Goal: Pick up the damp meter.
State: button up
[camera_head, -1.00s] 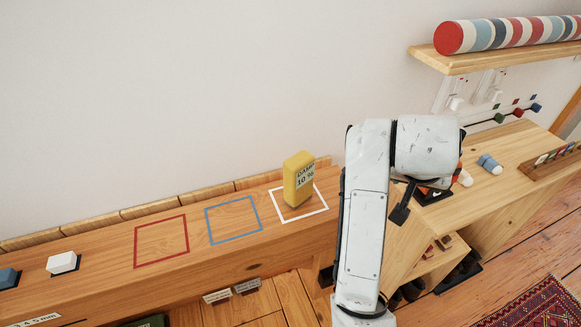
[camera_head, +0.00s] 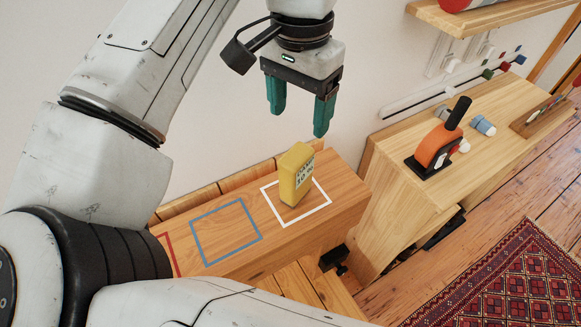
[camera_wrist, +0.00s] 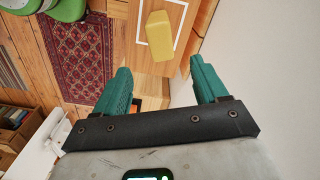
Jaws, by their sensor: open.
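The damp meter (camera_head: 295,174) is a yellow upright block with a pale label of dark text. It stands inside the white square outline (camera_head: 321,201) on the wooden beam (camera_head: 330,213). My gripper (camera_head: 298,118) has teal fingers, apart and empty, and hangs above the meter in the head view. In the wrist view the damp meter (camera_wrist: 160,36) shows beyond the gap between my fingertips (camera_wrist: 160,76), apart from both. The meter's far side is hidden.
A blue outline (camera_head: 226,232) and a red outline (camera_head: 168,245) lie left on the beam. An orange tool with a black handle (camera_head: 436,150) stands on the wooden bench (camera_head: 420,190) to the right. A striped roll's shelf (camera_head: 480,30) is above. A patterned rug (camera_head: 490,280) covers floor.

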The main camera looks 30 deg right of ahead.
aim_at(297, 154)
notch_tip(297, 154, down, 10)
jog(key=shift+a+f+p, duration=0.1)
jog(key=shift+f+p, duration=0.15)
jog(key=shift+p, duration=0.6)
jog(key=shift+c, duration=0.2)
jog(key=c, duration=1.1)
